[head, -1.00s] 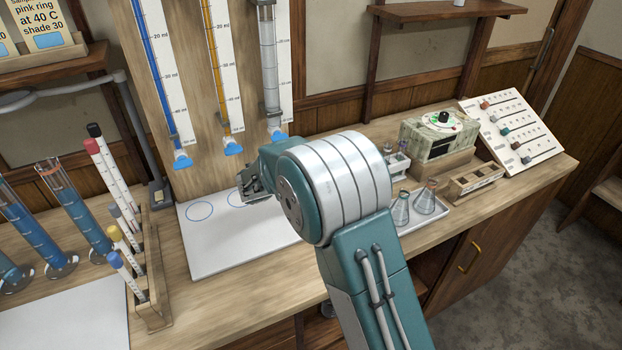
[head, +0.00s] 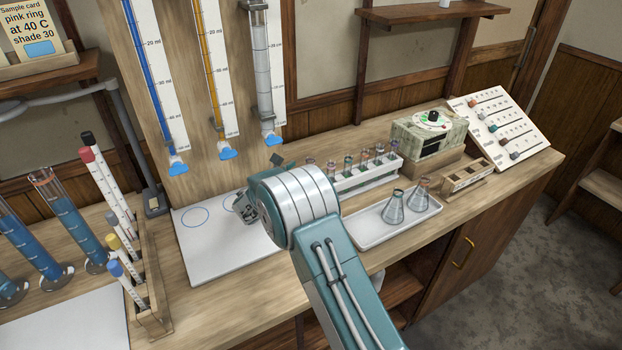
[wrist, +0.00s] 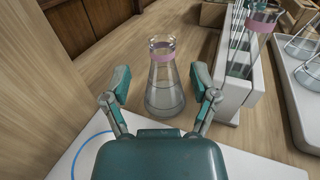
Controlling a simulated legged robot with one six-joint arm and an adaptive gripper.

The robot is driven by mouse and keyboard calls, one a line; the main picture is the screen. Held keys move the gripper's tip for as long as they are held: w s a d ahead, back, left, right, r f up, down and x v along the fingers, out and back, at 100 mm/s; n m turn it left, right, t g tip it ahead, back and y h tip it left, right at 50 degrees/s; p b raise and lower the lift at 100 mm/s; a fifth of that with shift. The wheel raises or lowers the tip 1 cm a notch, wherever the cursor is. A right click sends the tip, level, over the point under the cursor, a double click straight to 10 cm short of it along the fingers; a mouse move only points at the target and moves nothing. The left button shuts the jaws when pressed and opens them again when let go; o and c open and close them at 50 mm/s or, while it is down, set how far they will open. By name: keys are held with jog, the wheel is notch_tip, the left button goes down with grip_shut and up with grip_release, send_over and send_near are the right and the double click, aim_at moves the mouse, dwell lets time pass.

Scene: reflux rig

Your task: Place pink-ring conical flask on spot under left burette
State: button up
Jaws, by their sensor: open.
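The pink-ring conical flask (wrist: 165,92) stands upright in the wrist view, with clear liquid inside and a pink band at its neck. It is hidden behind my arm in the head view. My gripper (wrist: 162,76) is open, with one finger to each side of the flask in the picture; I see no contact. My gripper (head: 245,208) also shows in the head view, over the white mat (head: 215,255). The left burette (head: 157,75) holds blue liquid. A blue circle (head: 195,217) is drawn on the mat below it, empty.
A test tube rack (head: 365,175) stands right of my arm, close to the flask in the wrist view. A white tray (head: 370,235) holds two other flasks. A wooden rack (head: 150,290) and tall blue cylinders stand left. The mat's left part is clear.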

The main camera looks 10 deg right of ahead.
aim_at(307, 162)
jog(key=x, duration=0.4)
jog(key=shift+w+d+r, duration=0.1)
jog(key=shift+d+r, duration=0.05)
jog(key=shift+r, duration=0.1)
jog(key=shift+d, duration=0.3)
jog(key=shift+a, duration=0.1)
grip_shut()
jog(key=shift+a, duration=0.15)
jog(key=shift+r, duration=0.1)
jog(key=shift+r, duration=0.35)
notch_tip(307, 162, up, 6)
jog(key=shift+r, duration=0.1)
jog(key=s+a, duration=0.5)
jog(key=s, duration=0.3)
jog(key=s+a, duration=0.5)
jog(key=s, duration=0.4)
